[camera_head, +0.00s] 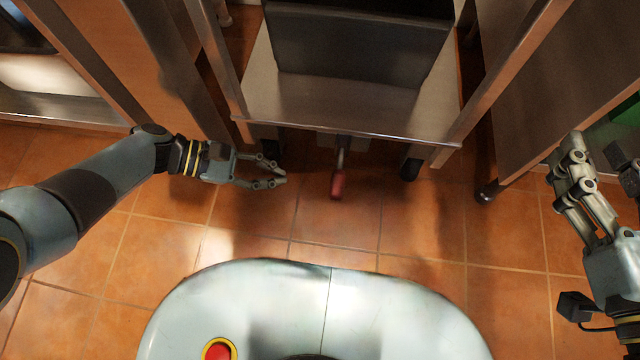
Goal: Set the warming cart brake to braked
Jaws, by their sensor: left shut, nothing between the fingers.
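The warming cart (350,125) stands ahead in the head view, a metal frame with a lower shelf and a dark box on it. Its brake lever, with a red grip (337,185), sticks out from under the front edge towards me. I cannot tell its brake setting from this view. My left gripper (284,176) is to the left of the red grip, apart from it, with its fingers shut and empty, pointing right. My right gripper (577,145) is at the far right, well away from the lever, its fingers apart with nothing seen between them.
Dark caster wheels (410,168) stand under the cart's front corners, one on each side of the lever. Steel cabinets flank the cart, the right one (535,110) on a short foot. Tiled floor (400,235) is clear between the cart and my base.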

